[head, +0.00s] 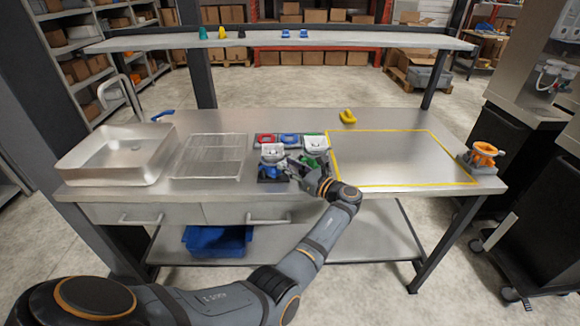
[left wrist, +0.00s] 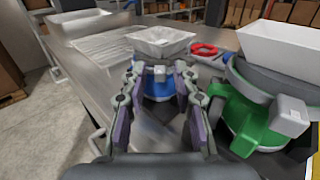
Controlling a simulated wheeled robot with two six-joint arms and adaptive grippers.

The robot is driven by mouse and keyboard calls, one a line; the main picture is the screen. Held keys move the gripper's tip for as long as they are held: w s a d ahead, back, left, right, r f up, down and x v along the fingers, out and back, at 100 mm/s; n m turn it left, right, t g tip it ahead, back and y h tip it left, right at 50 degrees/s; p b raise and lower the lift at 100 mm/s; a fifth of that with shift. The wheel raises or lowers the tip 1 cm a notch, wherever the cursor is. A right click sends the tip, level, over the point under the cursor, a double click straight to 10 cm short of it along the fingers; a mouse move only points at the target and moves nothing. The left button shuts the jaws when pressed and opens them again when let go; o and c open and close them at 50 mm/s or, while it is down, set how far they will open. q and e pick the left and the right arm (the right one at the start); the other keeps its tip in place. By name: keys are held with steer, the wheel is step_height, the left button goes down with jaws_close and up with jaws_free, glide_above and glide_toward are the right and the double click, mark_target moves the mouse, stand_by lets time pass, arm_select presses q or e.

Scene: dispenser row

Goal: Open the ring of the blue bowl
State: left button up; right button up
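The blue bowl's unit shows in the left wrist view as a blue body (left wrist: 157,88) under a white square hopper (left wrist: 160,42). A small grey block (left wrist: 160,73) sits on its front. In the head view its blue part (head: 268,172) is partly hidden by my gripper. My left gripper (left wrist: 158,78) is open, with one finger on each side of the blue body and block; I cannot tell whether they touch. It also shows in the head view (head: 288,171). My right gripper is not in view.
A green unit (left wrist: 258,125) with a white hopper stands close to the right of my left gripper. A red ring (left wrist: 204,49) lies behind. A sink (head: 118,155) and wire rack (head: 210,157) are left; the yellow-outlined area (head: 395,158) is clear; an orange unit (head: 482,155) stands right.

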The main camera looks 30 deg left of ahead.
arm_select(q)
step_height(320, 180, up, 10)
stand_by(0.6)
